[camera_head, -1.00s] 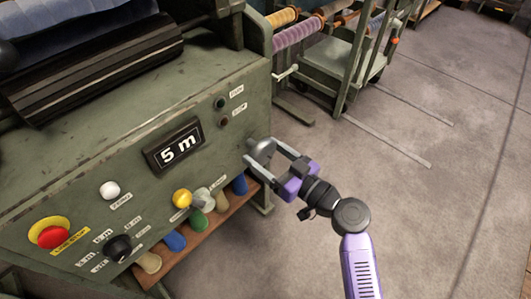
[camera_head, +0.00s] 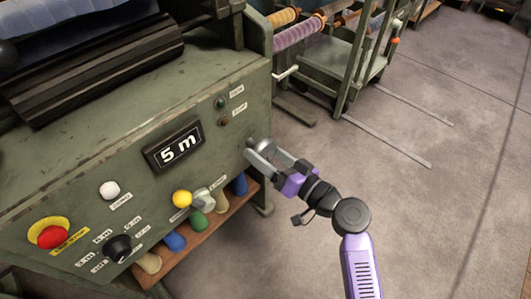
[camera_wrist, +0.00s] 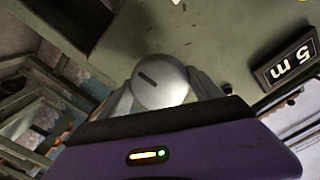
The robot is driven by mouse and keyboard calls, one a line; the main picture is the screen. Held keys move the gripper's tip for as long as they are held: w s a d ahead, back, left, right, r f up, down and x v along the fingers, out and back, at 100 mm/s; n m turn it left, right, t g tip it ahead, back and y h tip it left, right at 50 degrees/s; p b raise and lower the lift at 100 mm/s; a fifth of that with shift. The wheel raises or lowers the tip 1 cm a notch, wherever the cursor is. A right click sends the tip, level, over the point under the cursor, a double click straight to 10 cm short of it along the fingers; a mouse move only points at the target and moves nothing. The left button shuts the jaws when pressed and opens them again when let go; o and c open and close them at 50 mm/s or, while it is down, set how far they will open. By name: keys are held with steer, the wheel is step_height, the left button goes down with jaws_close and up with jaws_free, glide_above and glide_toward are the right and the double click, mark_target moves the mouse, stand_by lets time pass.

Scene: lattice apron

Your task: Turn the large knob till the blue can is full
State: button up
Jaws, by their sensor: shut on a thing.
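The large knob is a round silver-grey knob (camera_wrist: 160,86) with a dark slot mark on its face, in the middle of the wrist view. It sits at the right end of the green machine's front panel. My gripper (camera_head: 264,151) is shut on it, one finger on each side, and hides most of it in the head view. I cannot make out a blue can; blue rounded pieces (camera_head: 174,241) stand on the shelf below the panel.
The panel carries a red button (camera_head: 50,236), a black selector knob (camera_head: 117,248), a white button (camera_head: 110,190) and a yellow knob (camera_head: 182,199). A wooden shelf (camera_head: 196,245) lies under it. A green rack (camera_head: 345,62) stands behind; the floor (camera_head: 420,215) to the right is clear.

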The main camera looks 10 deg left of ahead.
steer(key=m+p, duration=0.1)
steer(key=m, duration=0.3)
steer(key=shift+m, duration=0.3)
steer(key=m+p, duration=0.2)
steer(key=m, duration=0.3)
steer(key=shift+d+m, duration=0.1)
steer(key=shift+m, duration=0.2)
steer(key=m+p, duration=0.2)
steer(key=m, duration=0.2)
steer(key=shift+r, duration=0.1)
steer(key=m+p, duration=0.2)
steer(key=m, duration=0.2)
steer(key=shift+m, duration=0.3)
steer(key=o, duration=1.4)
steer(key=shift+s+p, duration=0.1)
steer(key=shift+p, duration=0.2)
